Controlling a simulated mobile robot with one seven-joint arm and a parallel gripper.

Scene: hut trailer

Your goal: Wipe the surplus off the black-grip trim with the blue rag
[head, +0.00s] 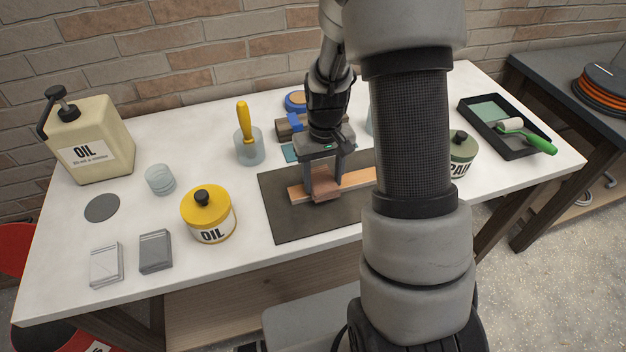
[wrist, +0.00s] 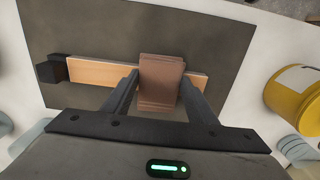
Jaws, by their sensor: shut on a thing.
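My gripper (head: 325,190) is shut on a reddish-brown, folded-looking layered piece (wrist: 160,84), its fingers on either side. The piece rests on or just over the wooden trim (head: 300,193); I cannot tell if it touches. The trim lies on a dark mat (head: 285,230). In the wrist view the trim (wrist: 100,72) runs left to right under the held piece, with its black grip (wrist: 51,69) at the left end. In the head view my arm hides that end. A small blue thing (head: 295,121) lies behind my gripper. No surplus can be made out.
A yellow oil tin (head: 208,220) stands left of the mat. A jar with a yellow-handled tool (head: 245,140) and an oil jug (head: 90,145) stand further back. A roller tray (head: 480,108) and paint can (head: 462,158) are right. The front left table is partly clear.

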